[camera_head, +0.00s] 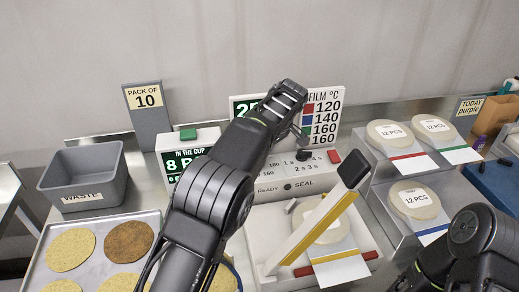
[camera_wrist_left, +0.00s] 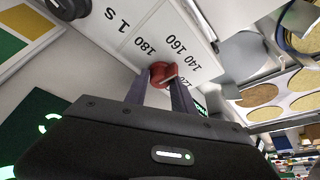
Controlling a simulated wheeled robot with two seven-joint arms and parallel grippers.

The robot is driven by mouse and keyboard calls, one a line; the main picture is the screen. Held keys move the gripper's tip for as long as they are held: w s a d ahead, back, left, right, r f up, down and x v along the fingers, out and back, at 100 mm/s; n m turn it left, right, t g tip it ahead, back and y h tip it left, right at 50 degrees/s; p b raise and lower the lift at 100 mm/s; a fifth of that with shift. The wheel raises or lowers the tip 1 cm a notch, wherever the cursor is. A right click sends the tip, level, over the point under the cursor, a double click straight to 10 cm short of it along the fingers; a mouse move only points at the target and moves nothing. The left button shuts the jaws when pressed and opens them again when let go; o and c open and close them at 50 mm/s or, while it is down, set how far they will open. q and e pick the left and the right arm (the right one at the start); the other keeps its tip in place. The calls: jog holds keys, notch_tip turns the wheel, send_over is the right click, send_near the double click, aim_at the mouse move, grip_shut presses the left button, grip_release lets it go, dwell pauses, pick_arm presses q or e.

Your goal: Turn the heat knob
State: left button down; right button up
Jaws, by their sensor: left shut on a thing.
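The red heat knob (camera_wrist_left: 163,73) sits on the white panel of the sealer, with printed 140, 160 and 180 marks around it in the left wrist view. My left gripper (camera_wrist_left: 158,88) is shut on the knob, one finger on each side. In the head view my left gripper (camera_head: 301,136) reaches down to the white sealer (camera_head: 290,187) and hides the knob. Which mark the knob points at cannot be told. My right arm shows at the lower right, but its gripper is out of view.
A black knob (camera_head: 334,156) and a red button (camera_head: 334,168) are beside the gripper. The sealer's raised lever (camera_head: 318,219) stands in front. A film temperature sign (camera_head: 324,118) stands behind.

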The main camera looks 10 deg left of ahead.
pick_arm(q)
jog(key=shift+n+g+p, duration=0.4)
jog(key=shift+n+g, duration=0.1)
jog(key=shift+n, duration=0.7)
jog(key=shift+d, duration=0.1)
jog(key=c, duration=1.1)
grip_release()
jog(key=shift+o, duration=0.2)
jog(key=shift+w, duration=0.1)
